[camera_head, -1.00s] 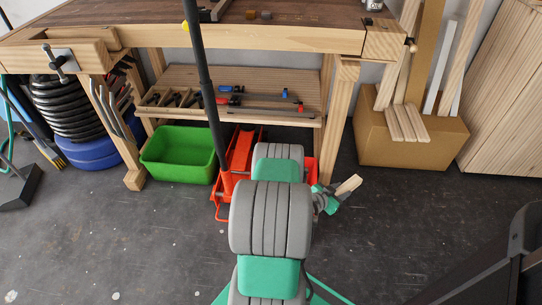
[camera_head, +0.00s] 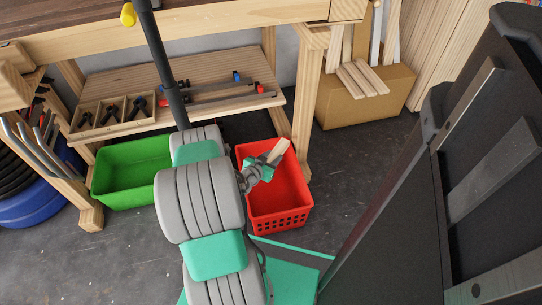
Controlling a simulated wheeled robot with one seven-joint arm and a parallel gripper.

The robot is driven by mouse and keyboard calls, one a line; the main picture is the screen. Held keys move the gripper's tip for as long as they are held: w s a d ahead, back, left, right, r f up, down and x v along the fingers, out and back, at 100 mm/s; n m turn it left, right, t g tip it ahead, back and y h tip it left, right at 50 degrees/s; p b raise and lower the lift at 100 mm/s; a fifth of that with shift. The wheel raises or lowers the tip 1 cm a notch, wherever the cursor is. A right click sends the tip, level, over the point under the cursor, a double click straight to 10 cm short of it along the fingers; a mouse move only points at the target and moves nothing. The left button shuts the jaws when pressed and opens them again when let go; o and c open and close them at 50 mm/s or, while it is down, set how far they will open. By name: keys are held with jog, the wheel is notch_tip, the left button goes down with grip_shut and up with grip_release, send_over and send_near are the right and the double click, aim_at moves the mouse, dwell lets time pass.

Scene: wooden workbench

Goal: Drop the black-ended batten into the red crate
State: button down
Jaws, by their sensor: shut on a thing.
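The red crate (camera_head: 292,211) stands on the floor below the workbench, right of my arm. My gripper (camera_head: 268,161) is over the crate's left part, shut on a pale wooden batten (camera_head: 279,150). The batten's visible end points up and to the right, above the crate. This end looks plain wood; no black end shows, and the other end is hidden by my gripper and wrist. The crate's inside looks empty where I can see it; my arm hides its left edge.
A green crate (camera_head: 104,180) stands left of my arm. A workbench leg (camera_head: 304,100) rises just behind the red crate. The lower shelf (camera_head: 130,85) holds clamps and a divided tray. A cardboard box (camera_head: 398,100) with several battens stands at the back right.

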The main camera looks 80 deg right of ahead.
notch_tip(320, 180, down, 2)
jog(key=shift+f+b, duration=0.1)
jog(key=shift+b, duration=0.35)
jog(key=c, duration=0.9)
grip_release()
jog(key=shift+s, duration=0.1)
jog(key=p+v, duration=0.3)
jog(key=v, duration=0.4)
jog(key=shift+a, duration=0.4)
